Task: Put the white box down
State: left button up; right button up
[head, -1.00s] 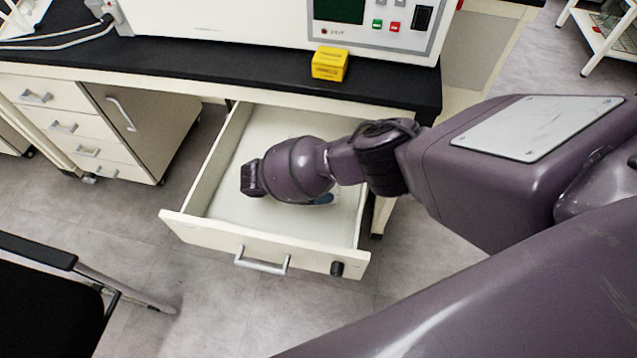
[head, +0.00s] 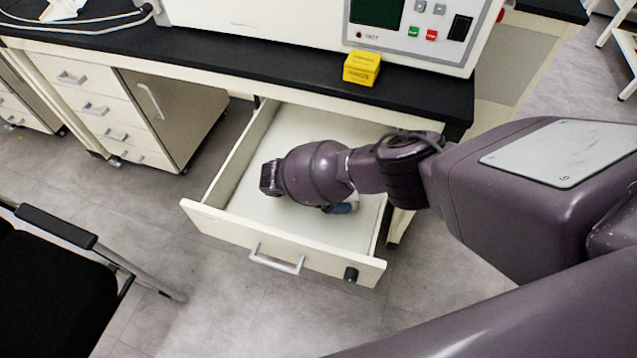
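No white box can be clearly made out. An open white drawer (head: 240,225) juts out under the black bench top, and my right arm reaches into it from the right. The wrist is low over the drawer floor and hides part of it. My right gripper's fingers cannot be seen; they seem hidden under the wrist. A small blue-grey thing (head: 344,208) with a whitish part shows just below the wrist; I cannot tell what it is. My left gripper is not in view.
A yellow box (head: 361,69) sits on the black bench top (head: 270,75) before a white machine (head: 290,30) with a screen and buttons. A drawer cabinet (head: 150,120) stands under the bench at left. A black chair (head: 60,285) is at lower left. The drawer's left part is bare.

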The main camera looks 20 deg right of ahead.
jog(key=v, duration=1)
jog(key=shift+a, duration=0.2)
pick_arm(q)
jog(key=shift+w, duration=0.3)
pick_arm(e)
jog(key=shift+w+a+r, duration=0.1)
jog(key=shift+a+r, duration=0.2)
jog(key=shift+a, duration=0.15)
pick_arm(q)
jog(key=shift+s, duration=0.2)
